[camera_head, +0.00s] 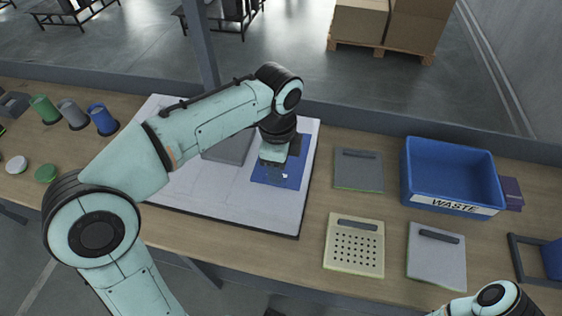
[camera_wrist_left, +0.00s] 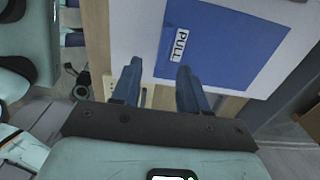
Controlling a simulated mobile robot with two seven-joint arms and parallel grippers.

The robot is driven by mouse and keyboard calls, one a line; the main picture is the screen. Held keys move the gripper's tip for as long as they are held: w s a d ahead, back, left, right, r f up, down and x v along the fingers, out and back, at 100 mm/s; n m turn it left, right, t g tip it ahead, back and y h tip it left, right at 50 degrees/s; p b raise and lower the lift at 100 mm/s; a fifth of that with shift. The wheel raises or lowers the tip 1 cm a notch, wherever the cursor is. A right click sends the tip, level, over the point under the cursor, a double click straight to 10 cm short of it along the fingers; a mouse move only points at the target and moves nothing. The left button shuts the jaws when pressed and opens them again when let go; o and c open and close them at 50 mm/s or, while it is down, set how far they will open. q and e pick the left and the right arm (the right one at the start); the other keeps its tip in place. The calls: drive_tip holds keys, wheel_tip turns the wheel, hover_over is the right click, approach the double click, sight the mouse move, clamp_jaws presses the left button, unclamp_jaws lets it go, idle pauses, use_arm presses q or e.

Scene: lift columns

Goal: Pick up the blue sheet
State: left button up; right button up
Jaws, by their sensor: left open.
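The blue sheet (camera_head: 290,172) lies flat on a white board on the table in the head view. My left gripper (camera_head: 274,164) is over its left part and hides some of it. In the left wrist view the blue sheet (camera_wrist_left: 232,50) fills the upper right, with a white label reading "PULL" near its edge. The left gripper (camera_wrist_left: 158,80) is open there, its two fingers apart with nothing visible between them. The right finger's tip appears close to the labelled edge; I cannot tell whether it touches. My right gripper is out of view.
The white board (camera_head: 225,213) also bears a grey sheet (camera_head: 230,148). To the right are a grey plate (camera_head: 358,170), a perforated plate (camera_head: 354,246), a light plate (camera_head: 437,262) and a blue WASTE bin (camera_head: 452,172). Green, grey and blue cylinders (camera_head: 102,119) stand at the left.

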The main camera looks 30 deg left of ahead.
use_arm(q)
drive_tip(key=f, duration=0.4)
drive_tip(key=shift+w+a+f+b, duration=0.1)
drive_tip(key=shift+a+f+b, duration=0.1)
drive_tip(key=shift+a+b, duration=0.1)
clamp_jaws()
drive_tip(key=shift+r, duration=0.15)
